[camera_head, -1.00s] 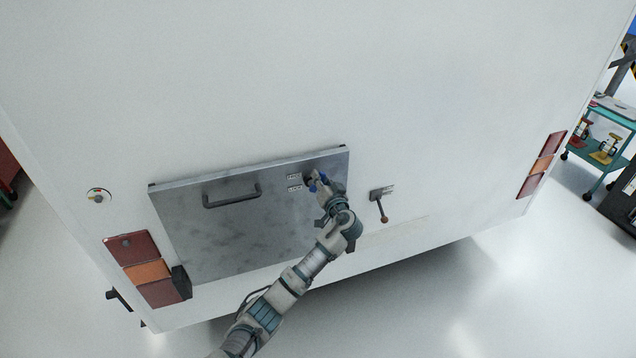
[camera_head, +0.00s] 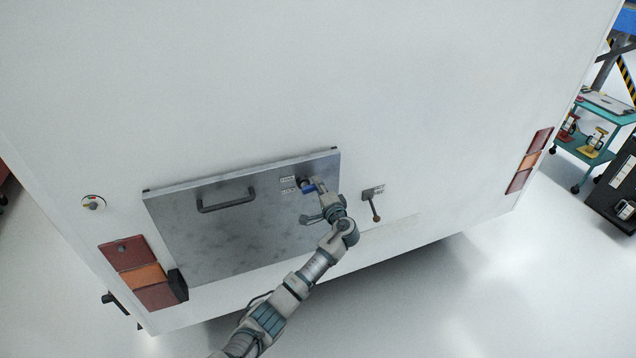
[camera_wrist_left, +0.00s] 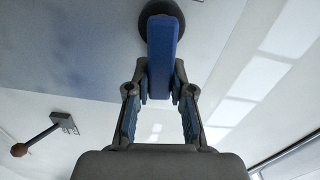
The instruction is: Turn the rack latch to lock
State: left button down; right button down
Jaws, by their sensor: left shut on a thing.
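The rack latch (camera_head: 303,183) has a dark round base and a blue handle, at the upper right of a grey metal panel. Two small white labels (camera_head: 288,184) sit to its left. In the left wrist view the blue handle (camera_wrist_left: 162,50) runs from its round base (camera_wrist_left: 160,9) down between the fingers. My left gripper (camera_head: 317,189) is at the latch, its wrist covering part of the panel's right side. It is shut on the handle's free end, which also shows in the left wrist view (camera_wrist_left: 160,88). My right gripper is not in view.
The grey panel (camera_head: 215,235) has a bar handle (camera_head: 228,199) and sits in the white motorhome wall (camera_head: 230,90). A small lever (camera_head: 374,208) with a brown knob is just right of my wrist. Tail lights flank the wall. A teal cart (camera_head: 600,115) stands far right.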

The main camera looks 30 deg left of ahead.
pick_arm(q)
jog(key=shift+f+m+p, duration=0.15)
jog(key=shift+m+p, duration=0.15)
jog(key=shift+m, duration=0.6)
jog(key=shift+f, duration=0.1)
jog(key=c, duration=1)
grip_release()
jog(key=shift+w, duration=0.1)
jog(key=shift+w+a+f, duration=0.1)
jog(key=shift+w+f, duration=0.05)
jog(key=shift+f, duration=0.1)
jog(key=shift+s+d, duration=0.4)
jog(key=v, duration=1.1)
jog(key=shift+w, duration=0.15)
